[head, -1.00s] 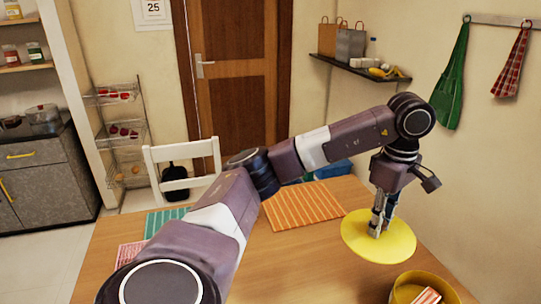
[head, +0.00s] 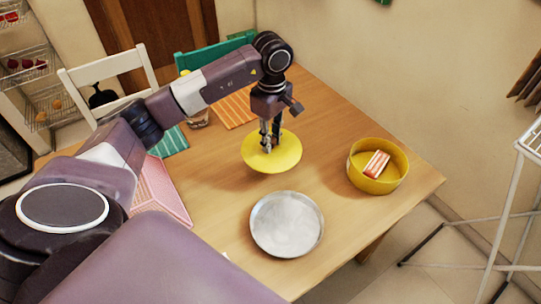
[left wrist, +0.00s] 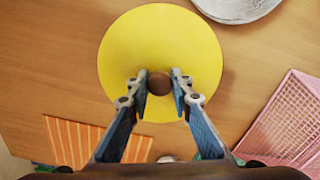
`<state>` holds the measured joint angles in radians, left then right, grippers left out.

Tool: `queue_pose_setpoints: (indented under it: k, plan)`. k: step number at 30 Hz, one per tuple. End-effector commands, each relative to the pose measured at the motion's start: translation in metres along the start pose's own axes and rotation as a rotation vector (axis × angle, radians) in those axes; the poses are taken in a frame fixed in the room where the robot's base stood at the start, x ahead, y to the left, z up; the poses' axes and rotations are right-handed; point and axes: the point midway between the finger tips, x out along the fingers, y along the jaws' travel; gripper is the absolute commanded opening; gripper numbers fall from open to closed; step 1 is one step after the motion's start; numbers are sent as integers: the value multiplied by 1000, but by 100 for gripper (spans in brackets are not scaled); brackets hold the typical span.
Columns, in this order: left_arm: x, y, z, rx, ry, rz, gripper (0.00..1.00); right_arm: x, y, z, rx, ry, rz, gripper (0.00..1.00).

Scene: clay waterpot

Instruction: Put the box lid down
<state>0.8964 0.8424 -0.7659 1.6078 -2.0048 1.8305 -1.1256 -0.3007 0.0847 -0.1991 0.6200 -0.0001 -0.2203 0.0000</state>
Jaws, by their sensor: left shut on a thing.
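The round yellow lid (head: 258,160) is in the middle of the head view, over the wooden table. Its brown knob (left wrist: 159,83) shows between the fingertips in the left wrist view. My left gripper (head: 270,140) points down and is shut on this knob. Whether the lid's underside touches the table, I cannot tell. The open yellow round box (head: 377,187) stands on the table to the right of the lid, apart from it, with a red and white striped piece (head: 376,164) inside. My right gripper is not in view.
A round metal plate (head: 286,224) lies on the table in front of the lid. A pink basket (head: 160,190) and an orange striped mat (head: 236,108) are to the left and behind. Bare table (head: 325,135) lies between lid and box. A white rack (head: 500,215) stands at right.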

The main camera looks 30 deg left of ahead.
Motion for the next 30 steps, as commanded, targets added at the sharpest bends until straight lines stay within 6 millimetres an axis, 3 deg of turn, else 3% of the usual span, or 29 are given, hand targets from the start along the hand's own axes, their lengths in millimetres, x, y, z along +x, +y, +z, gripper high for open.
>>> queue_pose_setpoints:
  k: [3,11,18,30]
  plan:
    - [22,0,1,1,-1,-1,0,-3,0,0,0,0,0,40]
    - [42,0,0,0,0,0,0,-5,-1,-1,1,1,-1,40]
    - [76,0,1,-1,-2,-1,0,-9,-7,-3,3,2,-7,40]
    - [83,1,0,0,0,2,0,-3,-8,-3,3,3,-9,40]
